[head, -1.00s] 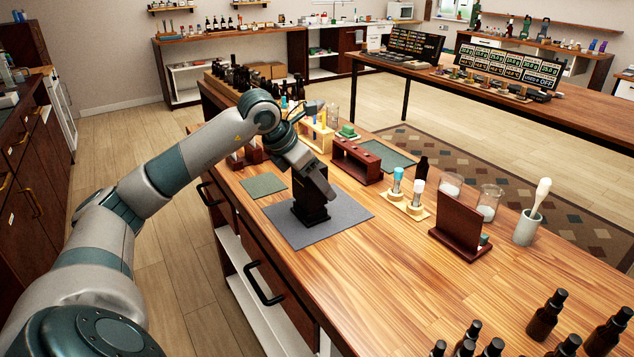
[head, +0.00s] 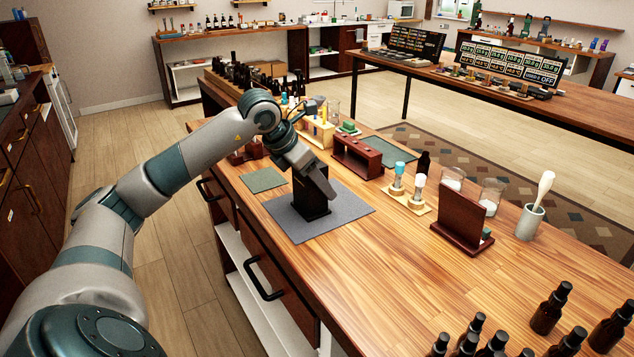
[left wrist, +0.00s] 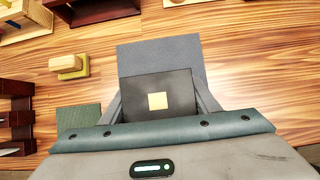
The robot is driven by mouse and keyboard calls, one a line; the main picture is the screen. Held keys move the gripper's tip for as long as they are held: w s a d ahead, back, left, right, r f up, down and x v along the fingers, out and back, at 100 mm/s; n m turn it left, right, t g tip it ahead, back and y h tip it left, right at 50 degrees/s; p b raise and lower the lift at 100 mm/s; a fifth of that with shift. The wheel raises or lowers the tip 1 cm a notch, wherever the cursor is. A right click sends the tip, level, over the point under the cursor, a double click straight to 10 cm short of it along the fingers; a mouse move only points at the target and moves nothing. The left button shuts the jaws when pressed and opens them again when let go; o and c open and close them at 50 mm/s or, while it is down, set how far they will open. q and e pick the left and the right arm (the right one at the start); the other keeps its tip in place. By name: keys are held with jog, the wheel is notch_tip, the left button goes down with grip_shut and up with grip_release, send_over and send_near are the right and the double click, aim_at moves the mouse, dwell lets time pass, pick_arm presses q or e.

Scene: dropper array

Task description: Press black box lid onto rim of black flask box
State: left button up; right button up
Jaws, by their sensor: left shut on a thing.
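A black box (head: 311,203) stands upright on the grey mat (head: 345,222) near the left edge of the wooden bench. My left gripper (head: 322,184) is over the top of the box and covers part of it in the head view. In the left wrist view the flat black lid (left wrist: 140,90) with a small tan square lies between the two fingers of my left gripper (left wrist: 160,102), which are shut on its sides. The seam between lid and box rim is hidden, so I cannot tell whether they touch all round. My right gripper is in neither view.
A small green mat (head: 264,180) lies left of the grey mat. A dark red rack (head: 357,160) and a wooden stand with vials (head: 407,200) stand behind and to the right. Dark bottles (head: 548,312) stand at the front right. The bench between is clear.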

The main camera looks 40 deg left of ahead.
pick_arm(q)
jog(key=shift+f, duration=0.15)
jog(key=o, duration=1.1)
jog(key=p+v, duration=0.1)
jog(key=v, duration=1.6)
jog(key=shift+r, duration=0.25)
jog(key=shift+s+a, duration=0.1)
